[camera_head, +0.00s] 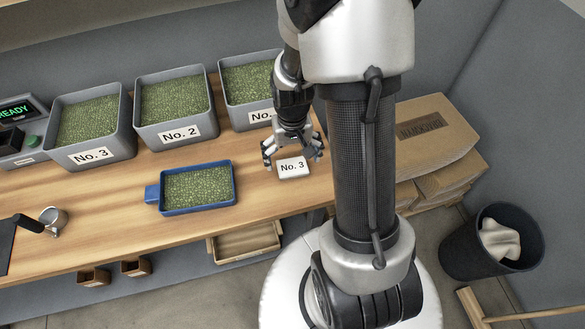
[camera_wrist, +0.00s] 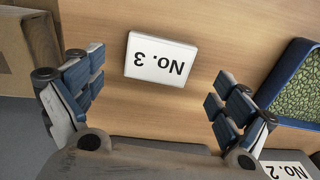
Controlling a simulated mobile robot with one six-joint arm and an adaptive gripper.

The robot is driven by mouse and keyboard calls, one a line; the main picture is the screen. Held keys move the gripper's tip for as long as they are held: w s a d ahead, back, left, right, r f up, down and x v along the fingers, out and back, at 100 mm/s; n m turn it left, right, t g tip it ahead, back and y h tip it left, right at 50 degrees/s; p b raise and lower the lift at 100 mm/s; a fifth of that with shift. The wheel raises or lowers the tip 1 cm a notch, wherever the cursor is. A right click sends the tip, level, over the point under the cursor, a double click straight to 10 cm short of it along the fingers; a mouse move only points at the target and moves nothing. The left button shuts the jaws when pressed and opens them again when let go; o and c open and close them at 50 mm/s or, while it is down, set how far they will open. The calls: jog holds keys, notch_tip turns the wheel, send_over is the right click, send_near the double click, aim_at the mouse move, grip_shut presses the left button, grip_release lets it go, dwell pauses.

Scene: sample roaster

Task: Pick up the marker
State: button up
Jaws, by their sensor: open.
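The marker is a small white block labelled "No. 3" (camera_head: 293,167), lying on the wooden table near its right end. In the wrist view the marker (camera_wrist: 161,58) appears upside down, ahead of and between the fingers. My gripper (camera_head: 292,155) is open and empty, above the table with its fingers on either side of the marker in the head view. In the wrist view my gripper (camera_wrist: 155,92) shows both fingers spread wide, apart from the marker.
A blue tray (camera_head: 162,208) of green beans lies left of the marker. Grey bins labelled No. 3 (camera_head: 100,154), No. 2 (camera_head: 178,132) and a partly hidden one (camera_head: 262,115) stand behind. Cardboard boxes (camera_head: 430,140) and a dark waste bin (camera_head: 470,250) are at right.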

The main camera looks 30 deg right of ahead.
aim_at(292, 166)
notch_tip(292, 166, down, 4)
jog(key=shift+r+b, duration=0.15)
jog(key=shift+b, duration=0.5)
jog(key=shift+r, duration=0.1)
jog(key=shift+c, duration=0.6)
jog(key=c, duration=1)
jog(key=shift+r, duration=0.1)
